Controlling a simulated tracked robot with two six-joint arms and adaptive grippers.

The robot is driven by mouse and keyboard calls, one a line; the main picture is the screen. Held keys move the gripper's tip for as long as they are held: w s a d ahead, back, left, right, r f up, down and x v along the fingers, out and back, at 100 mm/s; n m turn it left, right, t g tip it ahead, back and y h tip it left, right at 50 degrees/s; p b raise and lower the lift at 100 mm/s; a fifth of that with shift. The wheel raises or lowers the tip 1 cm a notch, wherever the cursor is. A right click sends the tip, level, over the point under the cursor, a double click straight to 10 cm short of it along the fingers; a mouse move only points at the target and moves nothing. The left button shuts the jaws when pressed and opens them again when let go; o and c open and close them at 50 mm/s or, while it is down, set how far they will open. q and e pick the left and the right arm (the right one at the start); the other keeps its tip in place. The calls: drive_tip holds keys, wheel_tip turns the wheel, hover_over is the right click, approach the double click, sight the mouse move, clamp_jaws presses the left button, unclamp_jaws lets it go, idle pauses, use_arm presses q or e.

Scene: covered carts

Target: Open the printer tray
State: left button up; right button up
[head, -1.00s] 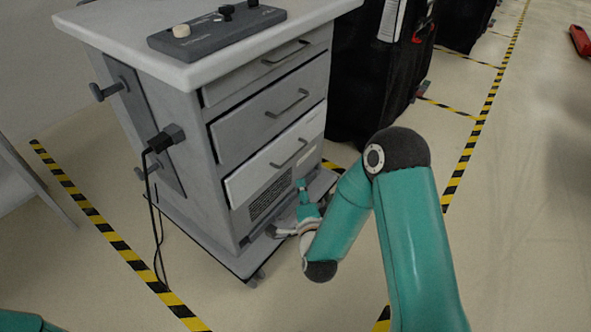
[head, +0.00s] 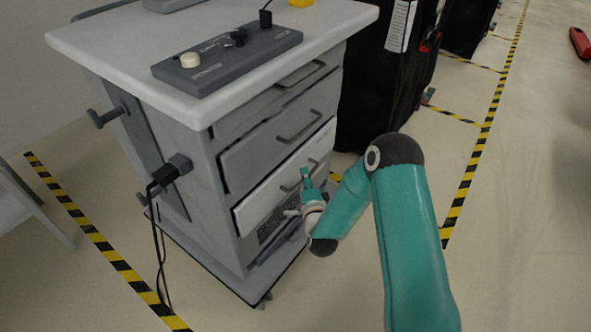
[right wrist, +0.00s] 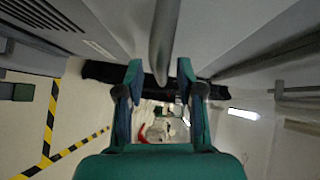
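The grey cart (head: 233,252) has three drawer fronts facing right. The lowest one (head: 262,203) is lighter and has a bar handle (head: 291,187); I cannot tell whether it stands slightly out. My right gripper (head: 302,194) is at this handle, partly covering it. In the right wrist view, a grey bar (right wrist: 163,45) runs in from the top towards the gap between the open fingers of my right gripper (right wrist: 159,80). The fingers stand apart on both sides of it, without visible grip. My left gripper is out of view.
A control box (head: 225,60) with knobs lies on the cart top. A plug and cable (head: 160,235) hang on the cart's left side. Black covered carts (head: 375,85) stand behind.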

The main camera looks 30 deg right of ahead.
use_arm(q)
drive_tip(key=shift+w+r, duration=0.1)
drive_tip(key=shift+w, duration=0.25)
use_arm(e)
drive_tip(key=shift+w+d+f, duration=0.1)
drive_tip(key=shift+w+d, duration=0.3)
drive_tip(key=shift+w, duration=0.15)
clamp_jaws()
